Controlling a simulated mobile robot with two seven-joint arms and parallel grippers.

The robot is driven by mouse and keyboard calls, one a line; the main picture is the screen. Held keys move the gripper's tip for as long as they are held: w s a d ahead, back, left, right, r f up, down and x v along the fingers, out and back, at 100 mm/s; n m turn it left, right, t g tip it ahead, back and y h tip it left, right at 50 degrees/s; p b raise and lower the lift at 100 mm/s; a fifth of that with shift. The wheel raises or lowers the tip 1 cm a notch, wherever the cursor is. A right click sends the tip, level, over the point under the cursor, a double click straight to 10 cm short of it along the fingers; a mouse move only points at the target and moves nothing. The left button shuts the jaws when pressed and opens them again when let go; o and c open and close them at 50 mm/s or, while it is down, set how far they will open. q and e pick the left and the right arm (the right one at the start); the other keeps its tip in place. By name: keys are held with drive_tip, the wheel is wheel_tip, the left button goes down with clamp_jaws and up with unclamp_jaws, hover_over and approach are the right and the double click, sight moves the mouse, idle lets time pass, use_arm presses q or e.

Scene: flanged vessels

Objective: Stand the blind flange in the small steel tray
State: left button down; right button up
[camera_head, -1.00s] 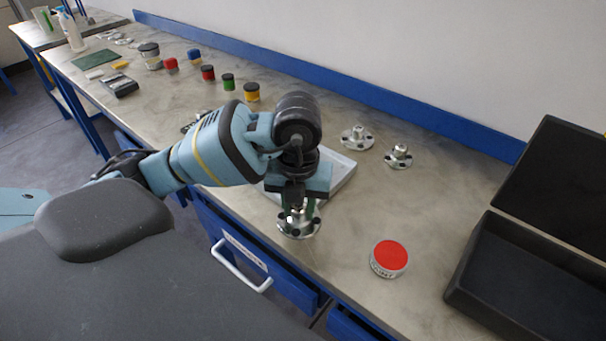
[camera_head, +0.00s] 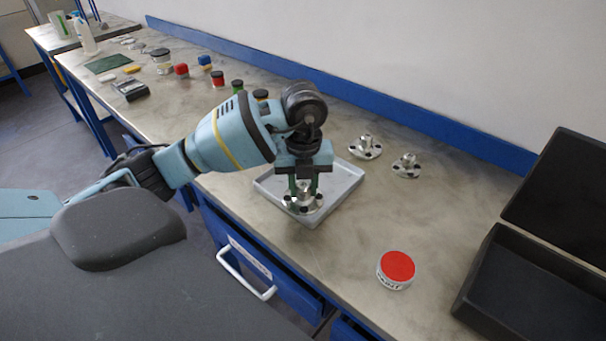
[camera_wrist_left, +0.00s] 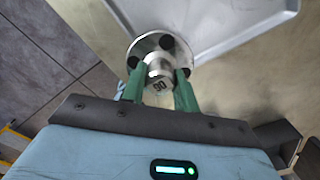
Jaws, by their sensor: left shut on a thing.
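My left gripper (camera_head: 304,181) points down and is shut on the blind flange (camera_head: 303,203), a shiny steel disc with bolt holes and a narrow hub. In the left wrist view, my green fingertips (camera_wrist_left: 159,92) grip the hub of the flange (camera_wrist_left: 146,45), disc pointing away. The small steel tray (camera_head: 342,187) is light grey and shallow. In the head view the flange covers its near part. In the left wrist view the tray (camera_wrist_left: 215,18) lies beyond and right of the flange, whose disc overlaps its edge. The height gap is unclear. My right gripper is not in view.
Two similar flanges (camera_head: 366,147) (camera_head: 406,166) stand behind and right of the tray. A red-lidded tin (camera_head: 396,270) stands at the front right, left of an open black case (camera_head: 530,290). Several small jars line the back left.

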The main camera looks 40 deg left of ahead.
use_arm(q)
drive_tip(key=w+a, duration=0.1)
drive_tip(key=w, duration=0.1)
drive_tip(key=w+a, duration=0.1)
drive_tip(key=a, duration=0.1)
drive_tip(key=w+a, duration=0.1)
drive_tip(key=w, duration=0.1)
drive_tip(key=shift+w+a+f, duration=0.15)
drive_tip(key=shift+w+f, duration=0.05)
drive_tip(key=shift+w, duration=0.15)
drive_tip(key=shift+w+a, duration=0.2)
drive_tip(key=shift+w+a+f, duration=0.1)
drive_tip(key=shift+f, duration=0.25)
wheel_tip(320, 180, down, 3)
drive_tip(key=shift+r, duration=0.1)
drive_tip(key=shift+f, duration=0.25)
drive_tip(key=c, duration=1.1)
unclamp_jaws()
